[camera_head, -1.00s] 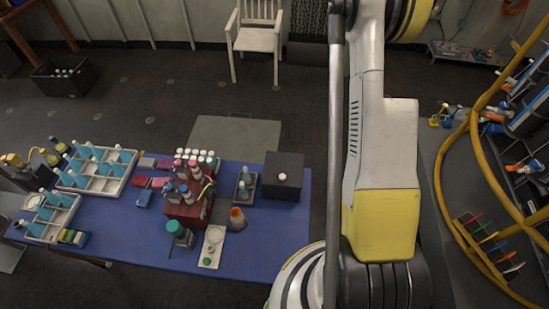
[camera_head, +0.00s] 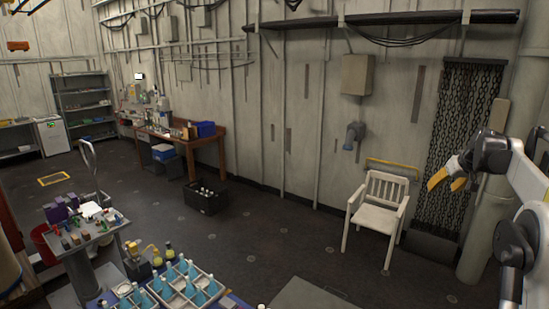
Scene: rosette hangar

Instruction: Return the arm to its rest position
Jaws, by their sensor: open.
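My gripper (camera_head: 447,182) shows at the right of the head view, with two yellow fingertips on a dark body. It is open and empty, with a gap between the fingertips. It hangs in the air, pointing left and down, and appears in front of the dark chain curtain (camera_head: 462,125). My arm's white and black links run from it to the right edge, where the rest is cut off.
A white chair (camera_head: 378,215) stands by the wall, left of my gripper in the picture. A black crate (camera_head: 206,199) is on the floor. A wooden bench (camera_head: 180,137) stands further back. The middle floor is clear.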

